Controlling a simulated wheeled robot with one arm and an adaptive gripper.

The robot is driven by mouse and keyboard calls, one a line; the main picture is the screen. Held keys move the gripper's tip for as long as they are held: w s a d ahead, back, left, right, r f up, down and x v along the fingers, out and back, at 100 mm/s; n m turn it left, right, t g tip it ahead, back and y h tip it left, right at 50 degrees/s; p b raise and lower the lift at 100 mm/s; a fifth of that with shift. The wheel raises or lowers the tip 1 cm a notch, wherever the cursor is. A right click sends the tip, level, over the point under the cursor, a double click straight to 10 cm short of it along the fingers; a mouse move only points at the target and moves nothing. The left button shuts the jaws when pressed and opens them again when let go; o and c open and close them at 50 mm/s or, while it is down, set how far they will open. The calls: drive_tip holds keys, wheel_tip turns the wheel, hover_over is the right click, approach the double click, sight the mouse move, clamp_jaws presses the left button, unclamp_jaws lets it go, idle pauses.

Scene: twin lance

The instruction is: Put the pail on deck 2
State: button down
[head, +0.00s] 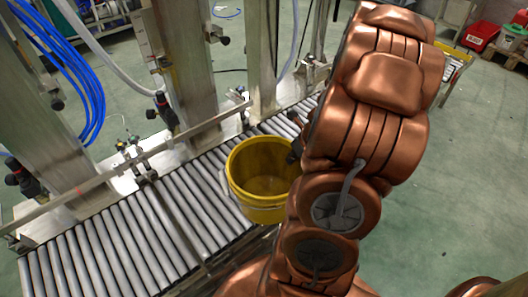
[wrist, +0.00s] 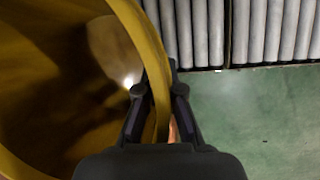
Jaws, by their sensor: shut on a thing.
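The pail (head: 262,211) is yellow, open-topped and looks empty. In the head view it is upright at the near edge of the roller conveyor (head: 130,240); I cannot tell whether it rests on the rollers or is held just above them. My gripper (head: 294,152) is at the pail's right rim, partly hidden by my copper arm. In the wrist view, the pail (wrist: 60,100) fills the left side, and my gripper (wrist: 159,92) is shut on its wall, one finger inside and one outside. No marking for deck 2 is readable.
Steel posts (head: 187,65) and a rail (head: 105,180) stand along the conveyor's far side. Blue hoses (head: 85,75) hang at upper left. Green floor (head: 440,190) lies open to the right. Red bins (head: 481,36) are far at upper right.

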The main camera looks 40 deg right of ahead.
drive_tip(key=w+d+f+b, duration=0.1)
drive_tip(key=w+f, duration=0.1)
drive_tip(key=w, duration=0.3)
drive_tip(key=w+d+f+b, duration=0.2)
drive_tip(key=w, duration=0.4)
drive_tip(key=shift+w+f, duration=0.3)
drive_tip(key=c, duration=1.3)
unclamp_jaws()
drive_tip(key=shift+f, duration=0.15)
